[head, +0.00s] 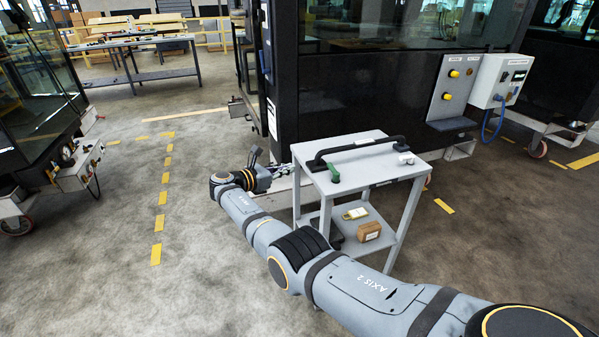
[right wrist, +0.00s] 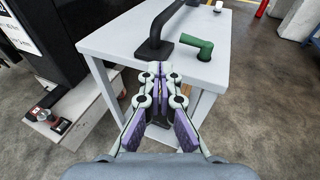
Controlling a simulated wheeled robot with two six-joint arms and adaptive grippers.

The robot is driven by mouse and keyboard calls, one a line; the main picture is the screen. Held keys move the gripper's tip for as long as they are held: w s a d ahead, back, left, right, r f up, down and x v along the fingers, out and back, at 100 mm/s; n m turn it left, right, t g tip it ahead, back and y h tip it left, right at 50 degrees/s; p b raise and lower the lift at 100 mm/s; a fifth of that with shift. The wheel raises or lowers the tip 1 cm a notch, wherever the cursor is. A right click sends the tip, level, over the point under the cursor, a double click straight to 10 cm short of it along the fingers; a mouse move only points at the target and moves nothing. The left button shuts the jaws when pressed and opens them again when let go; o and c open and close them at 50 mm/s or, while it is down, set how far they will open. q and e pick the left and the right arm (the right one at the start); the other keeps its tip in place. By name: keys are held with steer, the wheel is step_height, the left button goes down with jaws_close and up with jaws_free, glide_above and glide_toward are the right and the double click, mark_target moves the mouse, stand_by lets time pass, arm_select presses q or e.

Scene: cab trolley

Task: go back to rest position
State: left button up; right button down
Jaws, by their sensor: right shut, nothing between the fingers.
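My right arm comes in from the lower right in the head view and reaches to the left of a grey trolley (head: 375,160). My right gripper (head: 284,168) is at the trolley's left side, close to its top edge. In the right wrist view the gripper (right wrist: 160,72) is shut with nothing between its fingers, in front of the trolley's top (right wrist: 118,45). Whether it touches the edge I cannot tell. My left gripper is not in view.
The trolley top carries a black handle (head: 360,146), a green part (head: 333,173) and a small white part (head: 406,158). A brown box (head: 369,231) sits on the lower shelf. A dark cab (head: 380,80) with a control panel (head: 452,88) stands behind.

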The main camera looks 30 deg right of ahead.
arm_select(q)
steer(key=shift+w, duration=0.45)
arm_select(e)
steer(key=shift+a+r, duration=0.15)
steer(key=shift+a, duration=0.45)
